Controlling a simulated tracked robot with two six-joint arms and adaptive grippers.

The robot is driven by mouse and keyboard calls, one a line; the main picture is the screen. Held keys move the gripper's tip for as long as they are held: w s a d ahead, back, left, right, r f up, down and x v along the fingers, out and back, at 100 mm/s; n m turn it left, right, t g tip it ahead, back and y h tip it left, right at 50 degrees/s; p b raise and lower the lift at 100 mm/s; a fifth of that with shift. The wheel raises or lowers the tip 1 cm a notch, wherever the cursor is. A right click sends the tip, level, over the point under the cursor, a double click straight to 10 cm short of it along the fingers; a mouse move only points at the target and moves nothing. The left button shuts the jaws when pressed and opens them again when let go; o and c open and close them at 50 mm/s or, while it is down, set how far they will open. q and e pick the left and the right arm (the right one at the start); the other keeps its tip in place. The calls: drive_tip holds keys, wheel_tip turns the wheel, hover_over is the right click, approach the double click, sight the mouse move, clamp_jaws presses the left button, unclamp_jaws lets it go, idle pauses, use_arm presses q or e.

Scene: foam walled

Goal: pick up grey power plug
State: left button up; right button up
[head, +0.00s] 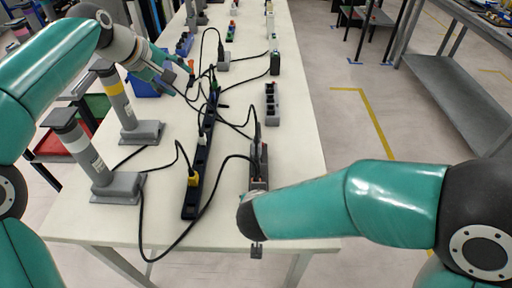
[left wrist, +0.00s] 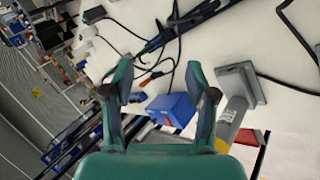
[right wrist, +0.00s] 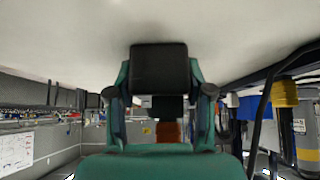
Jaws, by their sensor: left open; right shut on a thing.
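The grey power plug is probably the small grey block with a black cable (head: 224,60) on the far middle of the table; a grey block with a cable also shows at the top left of the left wrist view (left wrist: 95,15). My left gripper (head: 180,85) is open and empty, over the table's left side near a blue box (head: 148,83), short of the grey block. My right gripper (right wrist: 158,95) is shut on a dark block (right wrist: 158,68); I cannot tell what it is.
A black power strip (head: 205,150) with a yellow plug (head: 193,180) lies lengthwise on the white table (head: 310,140). Loose black cables cross the middle. Two grey stands (head: 128,186) (head: 145,132) rise at the left edge. A dark socket block (head: 272,105) stands right of centre.

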use_arm(q)
drive_tip(key=s+d+f+m+g+y, duration=0.15)
drive_tip(key=s+d+m, duration=0.25)
drive_tip(key=d, duration=0.7)
drive_tip(key=m+g+y, duration=0.2)
drive_tip(key=m+y, duration=0.1)
approach(257, 137)
drive_tip(key=x, duration=0.5)
drive_tip(key=shift+w+a+f, duration=0.1)
drive_tip(key=shift+f, duration=0.2)
drive_tip(key=shift+w+x, duration=0.2)
drive_tip(key=shift+x, duration=1.2)
drive_tip(key=shift+w+x, duration=0.15)
drive_tip(key=shift+x, duration=1.25)
drive_tip(key=shift+r, duration=0.15)
clamp_jaws()
